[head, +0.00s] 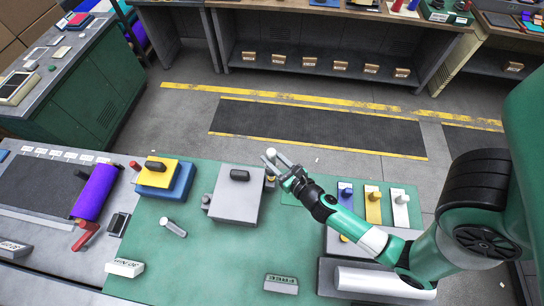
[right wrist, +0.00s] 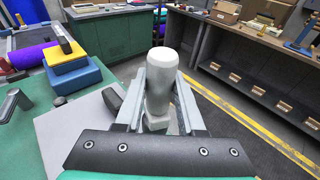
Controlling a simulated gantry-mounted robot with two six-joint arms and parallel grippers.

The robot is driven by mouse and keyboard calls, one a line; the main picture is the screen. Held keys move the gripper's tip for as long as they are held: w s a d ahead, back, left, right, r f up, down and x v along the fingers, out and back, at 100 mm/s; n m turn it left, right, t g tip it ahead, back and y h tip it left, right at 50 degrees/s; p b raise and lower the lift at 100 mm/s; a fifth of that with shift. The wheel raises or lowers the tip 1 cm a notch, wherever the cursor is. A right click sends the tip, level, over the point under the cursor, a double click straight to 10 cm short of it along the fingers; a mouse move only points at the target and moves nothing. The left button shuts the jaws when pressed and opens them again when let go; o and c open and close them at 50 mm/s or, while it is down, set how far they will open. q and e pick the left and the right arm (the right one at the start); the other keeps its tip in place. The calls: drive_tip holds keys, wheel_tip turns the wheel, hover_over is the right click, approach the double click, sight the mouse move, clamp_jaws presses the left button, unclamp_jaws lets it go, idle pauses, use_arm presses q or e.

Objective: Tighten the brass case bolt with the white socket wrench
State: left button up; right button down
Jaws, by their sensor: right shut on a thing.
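My right gripper (head: 273,160) is shut on a pale, round-topped tool, which I take to be the white socket wrench (right wrist: 162,62). Its top stands up between the fingers in the right wrist view; its lower end is hidden. The gripper is at the far right corner of a grey case (head: 232,207) with a black handle (head: 240,175). The case also shows at the lower left in the right wrist view (right wrist: 68,132). I cannot make out the brass bolt, nor whether the tool touches one. My left gripper is not in view.
Several coloured upright pieces, including a yellow one (head: 373,207) and a white one (head: 400,207), stand right of the case. The green mat's front middle is mostly clear.

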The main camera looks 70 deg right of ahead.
drive_tip(key=shift+f+b, duration=1.85)
drive_tip(key=shift+f, duration=0.6)
drive_tip(key=shift+f, duration=0.45)
drive_tip(key=shift+f+b, duration=0.4)
idle(4.7)
